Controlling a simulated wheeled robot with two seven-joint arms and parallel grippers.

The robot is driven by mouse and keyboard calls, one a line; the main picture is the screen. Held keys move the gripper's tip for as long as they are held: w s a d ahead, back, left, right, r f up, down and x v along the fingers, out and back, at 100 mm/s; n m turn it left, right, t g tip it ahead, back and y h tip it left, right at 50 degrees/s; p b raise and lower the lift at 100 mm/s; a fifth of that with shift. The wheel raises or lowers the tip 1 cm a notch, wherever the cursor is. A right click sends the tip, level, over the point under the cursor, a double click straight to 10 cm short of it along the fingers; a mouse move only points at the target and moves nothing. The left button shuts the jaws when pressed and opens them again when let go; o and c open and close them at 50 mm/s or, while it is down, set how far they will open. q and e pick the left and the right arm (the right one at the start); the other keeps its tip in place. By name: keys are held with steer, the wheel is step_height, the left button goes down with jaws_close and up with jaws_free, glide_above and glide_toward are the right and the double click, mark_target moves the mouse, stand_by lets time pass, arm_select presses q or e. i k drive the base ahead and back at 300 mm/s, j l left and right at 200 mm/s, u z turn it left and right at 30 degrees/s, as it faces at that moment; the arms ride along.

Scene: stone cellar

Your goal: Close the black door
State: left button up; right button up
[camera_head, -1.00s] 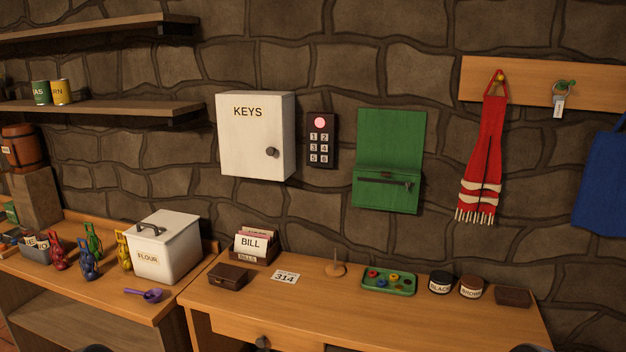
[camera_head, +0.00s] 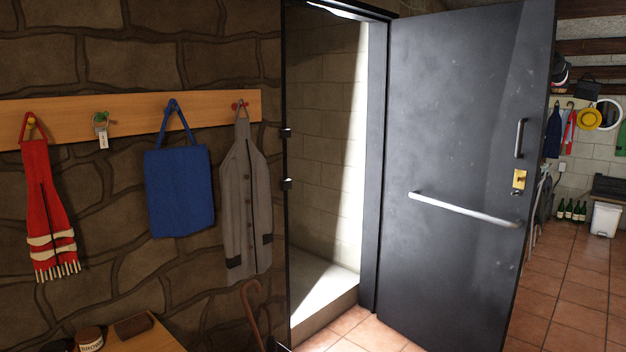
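The black door (camera_head: 450,130) stands wide open to the right of its doorway, swung into the room. It has a horizontal metal bar (camera_head: 464,209) across its middle, a vertical pull handle (camera_head: 520,138) near its right edge, and a brass lock plate (camera_head: 519,179) below that handle. The black door frame (camera_head: 374,160) surrounds an opening with a pale block wall and a lit step behind it. Neither of my grippers is in view.
Left of the doorway, a wooden rail (camera_head: 75,115) holds a red scarf (camera_head: 48,210), a tagged key, a blue bag (camera_head: 180,195) and a grey coat (camera_head: 243,200). A cane (camera_head: 252,312) leans below. A wooden desk (camera_head: 150,338) juts in at lower left. Tiled floor (camera_head: 565,290) is clear at right.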

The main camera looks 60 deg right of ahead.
mark_target(471, 87)
steer(key=k+l+z, duration=0.1)
steer(key=k+l, duration=0.25)
steer(key=l, duration=1.1)
steer(key=k+l+z, duration=0.1)
steer(key=k+l, duration=0.15)
steer(key=l, duration=1.25)
steer(key=k+l+z, duration=0.1)
steer(key=k+l, duration=0.15)
steer(key=l, duration=1.25)
steer(key=k+l+z, duration=0.1)
steer(key=l, duration=1.4)
steer(key=k+l+z, duration=0.1)
steer(key=l, duration=1.45)
steer(key=k+l+z, duration=0.1)
steer(key=l, duration=1.4)
steer(key=k, duration=0.05)
